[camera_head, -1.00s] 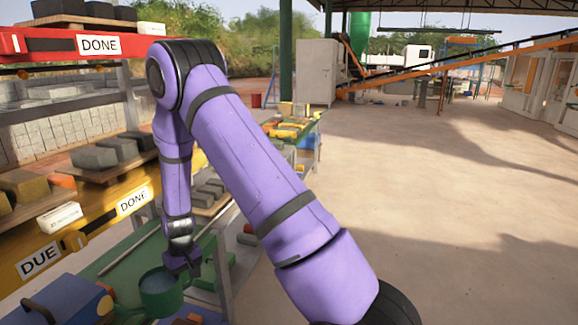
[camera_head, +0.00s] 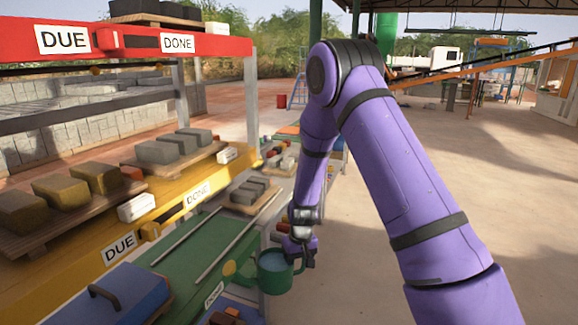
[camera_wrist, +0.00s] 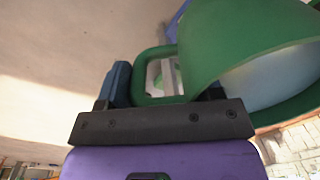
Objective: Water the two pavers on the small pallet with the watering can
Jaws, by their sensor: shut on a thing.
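The green watering can (camera_head: 274,274) hangs at my gripper (camera_head: 303,256), beside the right edge of the green shelf. My gripper is shut on the can's handle. In the wrist view, the can's green body (camera_wrist: 235,35) and its looped handle (camera_wrist: 150,58) show close up, the handle between the fingers of my gripper (camera_wrist: 165,92). Pale blue-grey shows inside its mouth. The can looks about upright in the head view; its spout is not clear. Brown-red blocks (camera_head: 226,317) show at the bottom edge, cut off; I cannot tell whether these are the two pavers.
A yellow shelf with DUE and DONE signs holds a pallet of tan blocks (camera_head: 75,188) and one of grey blocks (camera_head: 172,147). Smaller grey blocks (camera_head: 250,190) lie beyond the green shelf (camera_head: 195,262). Open floor lies right.

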